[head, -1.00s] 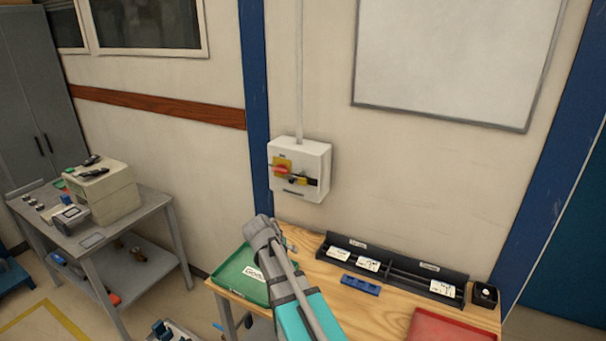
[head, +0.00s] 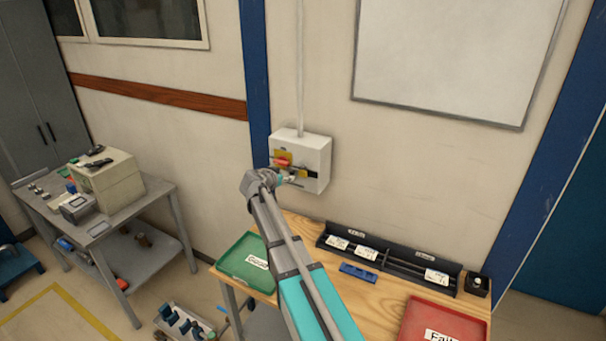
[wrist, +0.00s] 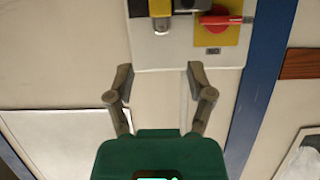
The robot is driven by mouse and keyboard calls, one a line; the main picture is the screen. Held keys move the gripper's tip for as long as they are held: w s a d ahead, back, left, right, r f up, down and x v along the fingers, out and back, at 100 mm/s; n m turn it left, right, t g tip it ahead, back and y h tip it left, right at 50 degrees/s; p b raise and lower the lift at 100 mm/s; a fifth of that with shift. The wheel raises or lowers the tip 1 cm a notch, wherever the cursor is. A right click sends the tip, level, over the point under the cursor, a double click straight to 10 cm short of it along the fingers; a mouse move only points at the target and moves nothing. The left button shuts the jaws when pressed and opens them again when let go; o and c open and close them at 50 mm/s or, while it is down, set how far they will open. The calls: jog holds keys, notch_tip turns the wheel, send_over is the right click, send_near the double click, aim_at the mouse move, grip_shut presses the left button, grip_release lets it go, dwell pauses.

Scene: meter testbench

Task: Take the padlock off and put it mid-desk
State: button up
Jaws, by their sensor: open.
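The white switch box (head: 316,153) hangs on the wall, its red handle (head: 283,161) on a yellow plate. In the wrist view, turned upside down, the red handle (wrist: 219,19) shows at the upper right. Beside it a padlock (wrist: 160,9) with a yellow body and grey shackle is on the box front, partly cut by the top edge. In the head view I cannot make the padlock out behind my gripper (head: 291,179). My gripper is open and empty in the wrist view (wrist: 160,78), its fingertips short of the padlock. The wooden desk (head: 315,240) stands below.
On the desk are a green tray (head: 236,262), a black holder with white cards (head: 391,263), a blue block (head: 358,273), a small black box (head: 477,284) and a red tray (head: 415,312). The bare wood around the blue block is free. A grey bench (head: 140,205) stands left.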

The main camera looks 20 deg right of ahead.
jog(key=b, duration=0.3)
send_near(302, 171)
jog(key=shift+x, duration=1.7)
jog(key=shift+d+f, duration=0.1)
jog(key=b+x, duration=0.2)
jog(key=x, duration=0.2)
jog(key=shift+f, duration=0.15)
jog(key=shift+w+d+f, duration=0.15)
jog(key=shift+w+d, duration=0.15)
jog(key=shift+d, duration=0.1)
jog(key=c, duration=0.9)
jog(key=shift+c, duration=0.2)
